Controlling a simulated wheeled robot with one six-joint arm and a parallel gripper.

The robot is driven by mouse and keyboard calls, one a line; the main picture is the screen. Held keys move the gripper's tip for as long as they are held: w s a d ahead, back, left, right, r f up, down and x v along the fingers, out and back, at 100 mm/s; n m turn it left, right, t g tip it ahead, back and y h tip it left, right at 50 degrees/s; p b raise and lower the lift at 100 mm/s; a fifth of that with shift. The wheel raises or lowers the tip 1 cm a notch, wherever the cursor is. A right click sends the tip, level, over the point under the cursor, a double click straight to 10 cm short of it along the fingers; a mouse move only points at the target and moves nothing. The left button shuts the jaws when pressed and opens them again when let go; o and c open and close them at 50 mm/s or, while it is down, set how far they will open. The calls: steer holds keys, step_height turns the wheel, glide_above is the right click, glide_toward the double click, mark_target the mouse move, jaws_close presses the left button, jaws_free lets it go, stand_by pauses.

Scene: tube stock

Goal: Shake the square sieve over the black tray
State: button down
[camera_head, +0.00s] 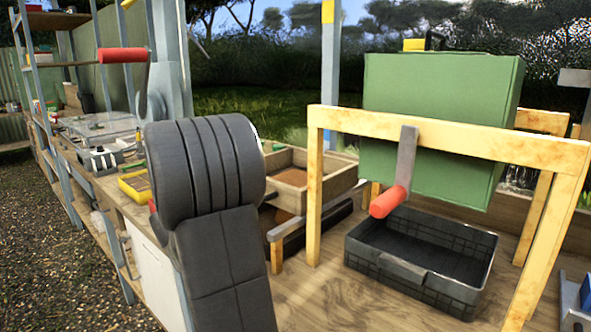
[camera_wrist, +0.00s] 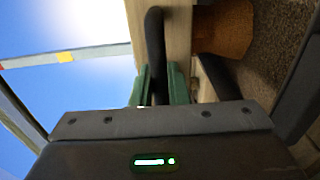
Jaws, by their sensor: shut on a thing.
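The square sieve (camera_head: 331,184) is a wooden-walled box with a brown inside, right of my arm in the head view. Its wooden wall (camera_wrist: 177,25) fills the upper middle of the turned wrist view. My gripper (camera_wrist: 157,85), with green finger pads, is shut around a black curved handle (camera_wrist: 155,40) beside that wall. A black tray (camera_head: 462,299) with ribbed walls stands on the bench to the right, under a green box. A dark, partly hidden shape (camera_head: 322,226) lies below the sieve.
A yellow wooden frame (camera_head: 450,140) carries the green box (camera_head: 440,90); its red-handled crank (camera_head: 390,201) sticks out over the black tray. Wooden rails (camera_head: 276,250) stand below the sieve. Shelving and small bins (camera_head: 135,186) are at left. The front bench (camera_head: 330,300) is bare.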

steer(key=b+v, duration=0.2)
steer(key=v, duration=0.5)
steer(key=b+x, duration=0.2)
steer(key=x, duration=0.5)
steer(key=b+v, duration=0.2)
steer(key=v, duration=0.5)
steer(key=b+x, duration=0.1)
steer(key=x, duration=0.6)
steer(key=b+v, duration=0.2)
steer(key=v, duration=0.5)
steer(key=b+x, duration=0.1)
steer(key=x, duration=0.6)
jaws_free()
stand_by(0.4)
